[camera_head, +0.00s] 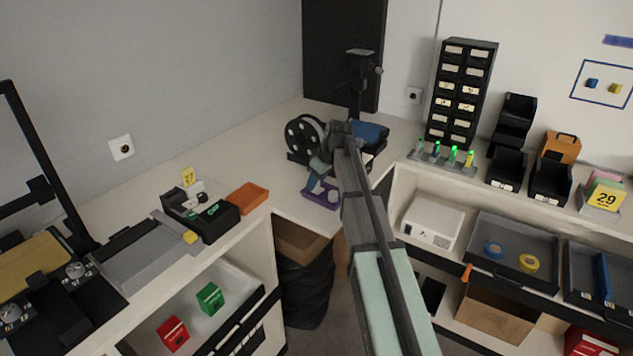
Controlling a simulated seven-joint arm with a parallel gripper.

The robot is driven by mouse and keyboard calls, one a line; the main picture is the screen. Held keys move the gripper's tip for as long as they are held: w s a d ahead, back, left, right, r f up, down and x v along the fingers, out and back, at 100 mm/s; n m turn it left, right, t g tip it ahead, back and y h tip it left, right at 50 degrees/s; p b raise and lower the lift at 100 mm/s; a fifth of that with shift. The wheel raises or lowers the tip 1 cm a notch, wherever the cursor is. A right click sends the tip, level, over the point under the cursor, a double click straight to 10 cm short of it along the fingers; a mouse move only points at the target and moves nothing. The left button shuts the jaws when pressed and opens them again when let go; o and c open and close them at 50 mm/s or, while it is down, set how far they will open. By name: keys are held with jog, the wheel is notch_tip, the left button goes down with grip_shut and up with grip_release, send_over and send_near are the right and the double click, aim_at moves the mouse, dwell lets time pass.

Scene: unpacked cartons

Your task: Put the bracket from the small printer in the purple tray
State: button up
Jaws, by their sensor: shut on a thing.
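The purple tray (311,199) lies on the counter near its inner corner, with a small pale item in or over its right part. My gripper (317,178) points down just above the tray and is shut on a small piece, taken to be the bracket. The piece is too small and too covered by my gripper to make out, and I cannot tell whether it touches the tray. The small printer (358,78) stands behind, with its upright column showing and its lower part largely hidden by my arm.
A black spool (303,136) stands close behind my gripper. An orange tray (248,198) and a black device (200,213) lie to the left. A drawer cabinet (461,95) and a strip with green lights (442,157) stand to the right. Counter between the orange and purple trays is clear.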

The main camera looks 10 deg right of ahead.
jog(key=shift+f, duration=0.3)
jog(key=o, duration=0.7)
jog(key=v, duration=1.2)
jog(key=shift+r, duration=0.15)
jog(key=shift+o, duration=0.4)
